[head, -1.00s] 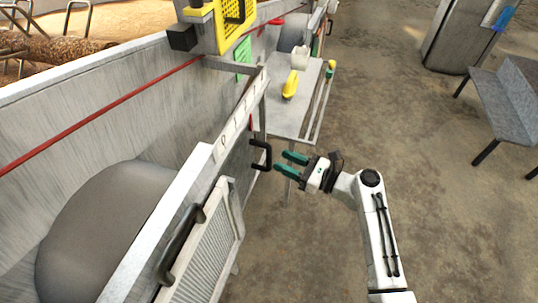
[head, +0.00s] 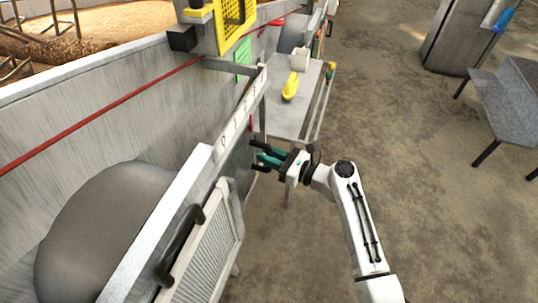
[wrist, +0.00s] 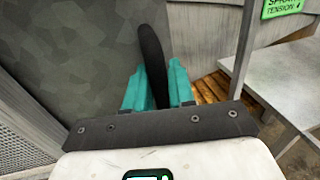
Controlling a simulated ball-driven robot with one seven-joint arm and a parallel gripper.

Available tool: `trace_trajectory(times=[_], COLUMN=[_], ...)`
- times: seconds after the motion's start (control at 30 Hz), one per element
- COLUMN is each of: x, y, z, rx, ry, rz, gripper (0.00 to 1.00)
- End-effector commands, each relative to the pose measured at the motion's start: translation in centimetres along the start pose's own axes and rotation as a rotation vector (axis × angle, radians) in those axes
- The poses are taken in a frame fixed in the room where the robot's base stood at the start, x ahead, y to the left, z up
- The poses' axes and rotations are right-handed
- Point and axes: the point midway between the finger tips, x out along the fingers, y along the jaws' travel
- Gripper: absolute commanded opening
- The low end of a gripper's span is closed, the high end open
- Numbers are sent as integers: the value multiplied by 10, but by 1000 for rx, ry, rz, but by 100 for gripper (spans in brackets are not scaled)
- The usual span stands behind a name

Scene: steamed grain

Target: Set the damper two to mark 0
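A black bar handle (head: 257,143) stands out from the side of the grey trough, below the far part of a pale rail with marks (head: 238,112). The marks are too small to read surely. My gripper (head: 264,157) is at this handle, with its teal fingers reaching in from the right. In the wrist view the black handle (wrist: 152,58) runs between the two teal fingers (wrist: 158,88), one on each side. Whether they press on it cannot be told. No label shows which damper is number two.
A nearer slatted panel (head: 208,255) has its own black handle (head: 180,245). Beyond the gripper is a grey side table (head: 285,119) with a yellow object (head: 290,87). A grey bench (head: 500,110) stands at the right. The floor (head: 430,200) between is clear.

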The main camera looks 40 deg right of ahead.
Motion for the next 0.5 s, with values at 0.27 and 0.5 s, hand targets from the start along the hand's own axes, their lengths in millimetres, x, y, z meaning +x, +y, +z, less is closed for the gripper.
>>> trace_trajectory(times=[0.27, 0.5], x=[0, 0], y=[0, 0], z=[0, 0], rx=[0, 0], ry=[0, 0], rz=[0, 0], gripper=[0, 0])
